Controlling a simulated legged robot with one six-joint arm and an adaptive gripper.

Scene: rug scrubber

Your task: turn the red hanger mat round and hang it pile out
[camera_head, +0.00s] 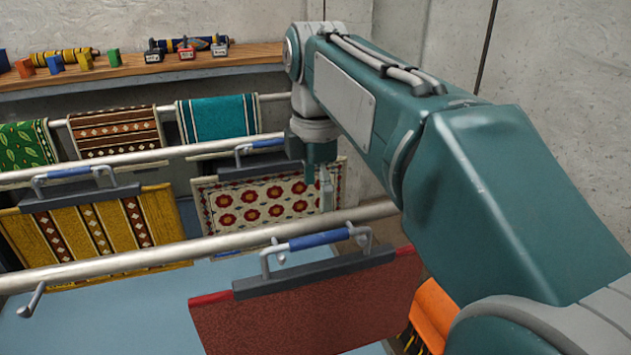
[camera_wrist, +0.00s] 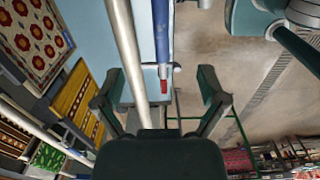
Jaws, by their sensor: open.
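The red hanger mat (camera_head: 305,312) hangs from the front rail by a dark clamp hanger (camera_head: 315,272) with a blue grip (camera_head: 320,239). Its face toward the head camera is plain, mottled dark red, with a brighter strip at the top left; the other face is hidden.
The front rail (camera_head: 120,262) has a peg at its left end. Behind it hang a yellow striped mat (camera_head: 95,232) and a floral mat (camera_head: 265,203), with more mats farther back. An orange brush (camera_head: 432,312) is right of the red mat. A wooden shelf (camera_head: 225,58) holds small items.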

